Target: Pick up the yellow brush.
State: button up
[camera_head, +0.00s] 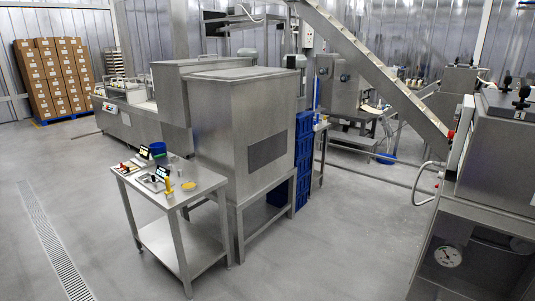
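A small upright yellow object (168,187), which looks like the yellow brush, is at the front edge of a steel table (200,186) on the left. It is too small for me to make out bristles. A flat, round yellow item (188,185) lies just to its right on the same tabletop. My gripper is not in view, so its state and its distance from the brush do not show.
Two small dark displays, a blue item (158,149) and several small things share the tabletop. A large steel cabinet (240,125) stands close behind the table. A floor drain (55,243) runs along the left. Grey floor (320,245) is open to the table's right.

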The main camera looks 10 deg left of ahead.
aim_at(169, 193)
jog(key=i+j, duration=0.15)
jog(key=j, duration=0.25)
jog(key=i+j+z, duration=0.1)
jog(key=j, duration=0.25)
jog(key=i+j, duration=0.2)
jog(key=j, duration=0.2)
jog(key=i+j, duration=0.1)
jog(key=j, duration=0.3)
jog(key=i+j+z, duration=0.1)
jog(key=j, duration=0.3)
jog(key=i+j, duration=0.2)
jog(key=j, duration=0.2)
jog(key=i+j, duration=0.15)
jog(key=j, duration=0.2)
jog(key=i+j, duration=0.1)
jog(key=j, duration=0.25)
jog(key=i+j+z, duration=0.1)
jog(key=j, duration=0.2)
jog(key=i+j, duration=0.2)
jog(key=j, duration=0.15)
jog(key=i+j, duration=0.1)
jog(key=j, duration=0.25)
jog(key=i+j+z, duration=0.1)
jog(key=j, duration=0.3)
